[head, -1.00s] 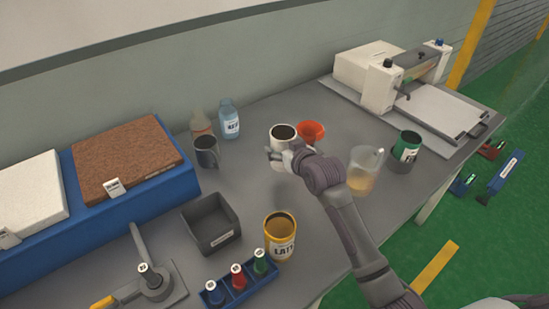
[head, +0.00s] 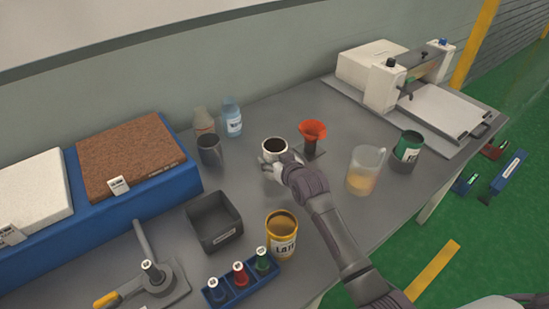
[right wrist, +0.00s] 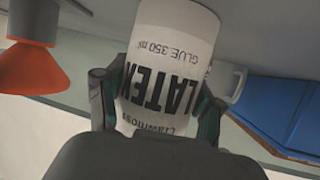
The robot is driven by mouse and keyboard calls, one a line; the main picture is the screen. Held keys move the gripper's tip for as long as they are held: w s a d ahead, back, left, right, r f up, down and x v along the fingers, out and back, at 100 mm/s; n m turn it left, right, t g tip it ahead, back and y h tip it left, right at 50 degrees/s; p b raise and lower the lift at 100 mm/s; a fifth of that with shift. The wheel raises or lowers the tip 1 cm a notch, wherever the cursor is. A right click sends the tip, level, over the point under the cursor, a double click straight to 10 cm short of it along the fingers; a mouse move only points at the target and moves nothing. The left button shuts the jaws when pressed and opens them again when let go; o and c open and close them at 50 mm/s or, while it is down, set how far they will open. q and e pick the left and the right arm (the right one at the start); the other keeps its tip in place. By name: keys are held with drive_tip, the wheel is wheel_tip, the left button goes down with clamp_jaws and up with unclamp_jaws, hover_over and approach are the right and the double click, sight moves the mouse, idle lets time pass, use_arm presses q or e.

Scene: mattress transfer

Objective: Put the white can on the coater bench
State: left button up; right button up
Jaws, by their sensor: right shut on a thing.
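The white can (head: 273,146) is in the middle of the bench in the head view, with a dark open top. Its label reads LATEX in the right wrist view (right wrist: 172,60). My right gripper (head: 277,163) has its fingers on both sides of the can, shut on it. The can looks upright; whether its base touches the bench is hard to tell. The grey bench top (head: 300,115) spreads around it. The coater (head: 415,85) stands at the far right end of the bench. My left gripper is not in view.
An orange funnel on a stand (head: 313,133) is just right of the can. A beaker (head: 364,170) and a green can (head: 406,150) stand further right. A grey mug (head: 210,149) and bottles are left. A yellow can (head: 282,238) and a grey bin (head: 213,220) are in front.

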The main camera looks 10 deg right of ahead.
drive_tip(key=o, duration=1.5)
drive_tip(key=shift+s+r, duration=0.1)
drive_tip(key=v, duration=1.2)
